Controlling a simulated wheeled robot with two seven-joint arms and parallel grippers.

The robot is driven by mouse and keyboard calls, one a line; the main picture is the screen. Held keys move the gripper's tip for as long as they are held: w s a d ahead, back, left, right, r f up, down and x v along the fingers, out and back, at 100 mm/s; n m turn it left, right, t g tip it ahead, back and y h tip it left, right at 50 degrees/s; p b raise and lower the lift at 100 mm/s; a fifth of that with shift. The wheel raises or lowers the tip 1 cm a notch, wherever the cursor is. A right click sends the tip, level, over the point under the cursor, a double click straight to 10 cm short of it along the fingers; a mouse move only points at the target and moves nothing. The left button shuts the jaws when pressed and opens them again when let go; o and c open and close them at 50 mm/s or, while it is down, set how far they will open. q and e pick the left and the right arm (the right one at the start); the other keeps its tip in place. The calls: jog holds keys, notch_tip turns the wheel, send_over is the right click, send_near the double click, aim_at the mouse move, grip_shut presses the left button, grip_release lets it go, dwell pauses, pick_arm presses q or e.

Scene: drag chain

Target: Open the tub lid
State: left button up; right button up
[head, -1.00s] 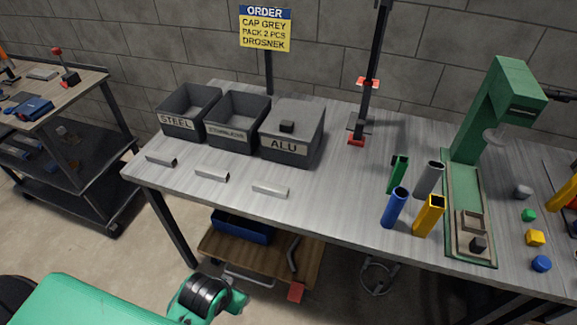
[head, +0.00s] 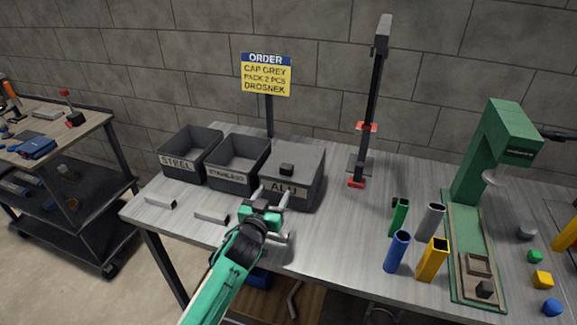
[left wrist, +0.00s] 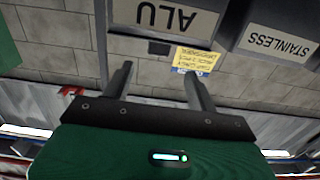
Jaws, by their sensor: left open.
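The grey ALU tub (head: 308,190) stands at the right of a row of tubs. A flat grey lid (head: 305,160) with a small dark knob (head: 287,169) covers it. My left gripper (head: 272,192) is open and empty, low in front of the ALU tub, with its fingers pointing at the label side. In the left wrist view the picture is upside down; the ALU label (left wrist: 165,17) and the knob (left wrist: 159,47) show beyond the open fingers (left wrist: 157,71). My right gripper is not in view.
Open STEEL (head: 178,164) and STAINLESS (head: 229,180) tubs stand to the left. Grey bars (head: 211,215) lie in front. A dark post (head: 371,110), coloured tubes (head: 397,252) and a green press (head: 470,170) stand to the right. An order sign (head: 266,76) rises behind.

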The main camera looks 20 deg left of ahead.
aim_at(289, 165)
pick_arm(q)
jog(key=w, duration=0.4)
jog(key=w+p, duration=0.1)
jog(key=w, duration=0.7)
jog(key=shift+w+d+r+p, duration=0.15)
jog(key=shift+d+p, duration=0.15)
jog(key=shift+w, duration=0.85)
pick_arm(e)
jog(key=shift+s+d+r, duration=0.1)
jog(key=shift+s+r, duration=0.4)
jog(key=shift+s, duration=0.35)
pick_arm(q)
jog(key=shift+c, duration=0.5)
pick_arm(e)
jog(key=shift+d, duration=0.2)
